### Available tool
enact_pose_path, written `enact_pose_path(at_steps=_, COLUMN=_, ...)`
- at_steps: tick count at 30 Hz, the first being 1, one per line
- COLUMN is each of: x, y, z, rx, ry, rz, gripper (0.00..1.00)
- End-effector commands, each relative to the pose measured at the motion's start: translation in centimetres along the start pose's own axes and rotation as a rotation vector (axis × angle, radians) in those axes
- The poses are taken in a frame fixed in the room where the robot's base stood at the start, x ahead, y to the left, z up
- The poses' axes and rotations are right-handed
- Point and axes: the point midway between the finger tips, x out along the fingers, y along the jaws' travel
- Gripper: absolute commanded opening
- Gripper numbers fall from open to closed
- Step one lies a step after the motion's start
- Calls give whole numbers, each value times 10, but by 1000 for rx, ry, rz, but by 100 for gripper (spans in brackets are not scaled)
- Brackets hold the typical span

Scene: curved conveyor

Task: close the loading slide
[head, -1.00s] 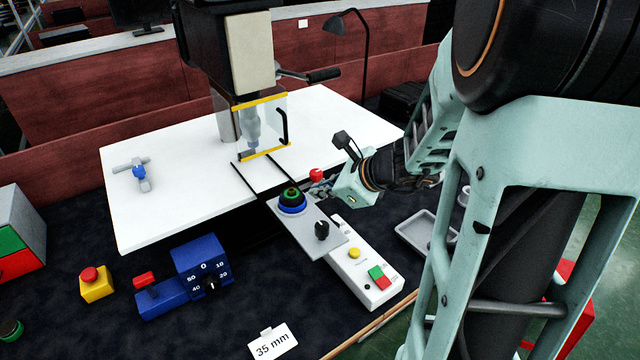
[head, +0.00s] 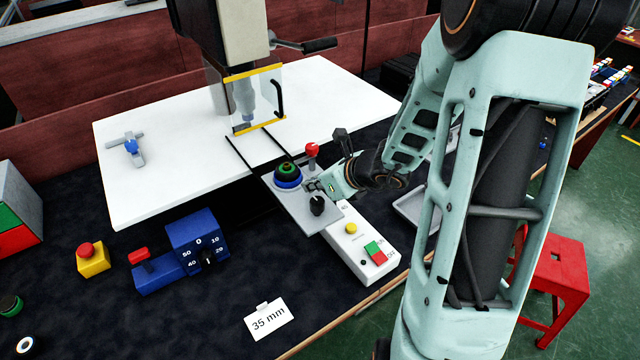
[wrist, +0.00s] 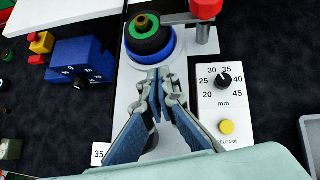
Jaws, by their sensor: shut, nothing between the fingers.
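The loading slide (head: 297,207) is a grey plate sticking out toward me from the white table's front edge. It bears a blue ring with a dark and green stacked part (head: 287,173) at its far end and a black knob (head: 317,206) near its front end. My gripper (head: 309,186) is shut and empty, above the slide between the stacked part and the knob. In the wrist view the closed fingertips (wrist: 158,73) sit just in front of the blue ring (wrist: 150,57); contact is unclear. The fingers mostly hide the knob there.
A red-topped post (head: 312,151) stands right of the stacked part. A white control box (head: 362,246) with yellow, green and red buttons lies along the slide's right. A clear guard (head: 257,98) with yellow edges hangs over the white table (head: 165,185). A blue dial box (head: 196,240) is at left.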

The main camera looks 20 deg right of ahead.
Motion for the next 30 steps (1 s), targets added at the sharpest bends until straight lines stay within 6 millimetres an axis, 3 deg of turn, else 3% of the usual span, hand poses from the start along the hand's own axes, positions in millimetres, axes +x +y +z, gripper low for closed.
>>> enact_pose_path(at_steps=20, x=15, y=-1, z=4, rx=-3, ry=0, rz=1, gripper=0)
enact_pose_path(at_steps=30, x=58, y=-12, z=45, rx=-5, ry=-1, rz=2, gripper=0)
